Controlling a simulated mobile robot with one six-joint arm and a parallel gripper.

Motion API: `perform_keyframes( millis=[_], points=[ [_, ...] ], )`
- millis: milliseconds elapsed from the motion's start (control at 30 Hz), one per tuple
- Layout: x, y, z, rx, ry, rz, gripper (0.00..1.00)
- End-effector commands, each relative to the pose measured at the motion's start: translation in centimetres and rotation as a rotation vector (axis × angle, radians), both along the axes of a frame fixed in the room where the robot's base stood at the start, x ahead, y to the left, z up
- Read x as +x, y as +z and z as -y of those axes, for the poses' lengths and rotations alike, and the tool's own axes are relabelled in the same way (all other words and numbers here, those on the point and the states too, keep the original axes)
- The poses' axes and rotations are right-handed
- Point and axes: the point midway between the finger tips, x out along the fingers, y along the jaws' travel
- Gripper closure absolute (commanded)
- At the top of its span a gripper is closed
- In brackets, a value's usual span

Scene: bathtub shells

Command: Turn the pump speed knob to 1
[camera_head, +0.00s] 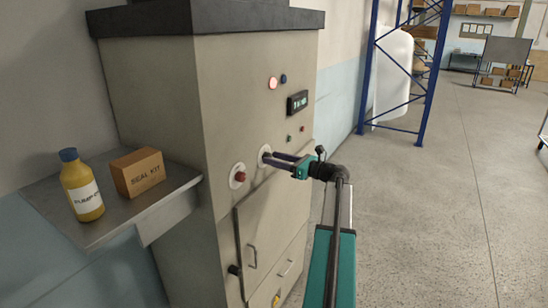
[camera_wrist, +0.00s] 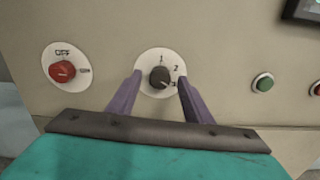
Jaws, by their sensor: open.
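The pump speed knob (camera_wrist: 159,77) is a small black knob on a round white dial plate marked 1, 2 and 3. Its light pointer mark appears to face lower right, towards the 3. In the head view its dial plate (camera_head: 264,151) shows on the cabinet front, with the knob mostly hidden by the fingers. My gripper (camera_wrist: 160,80) is open, its two purple fingers on either side of the knob with gaps visible. In the head view my gripper (camera_head: 269,158) reaches the panel from the right.
A red rotary switch (camera_wrist: 62,71) with an OFF label sits left of the knob. A green button (camera_wrist: 263,83) and a dark display (camera_head: 297,102) are to the right. A shelf (camera_head: 175,190) holds a yellow bottle (camera_head: 82,188) and a seal kit box (camera_head: 137,173). Floor at right is clear.

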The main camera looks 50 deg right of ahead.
Motion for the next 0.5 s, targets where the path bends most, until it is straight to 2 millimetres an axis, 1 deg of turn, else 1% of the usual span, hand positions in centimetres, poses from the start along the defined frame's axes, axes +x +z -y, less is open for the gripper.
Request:
perform_keyframes(
  millis=[133, 400, 467, 500],
  points=[
    [0.59, 0.00, -0.11, 0.000, -0.001, 0.000, 0.54],
    [0.67, -0.04, -0.19, 0.000, 0.000, 0.000, 0.54],
    [0.68, -0.04, -0.20, 0.000, 0.000, 0.000, 0.62],
    [0.68, -0.03, -0.21, 0.000, 0.000, 0.000, 0.69]
  ],
)
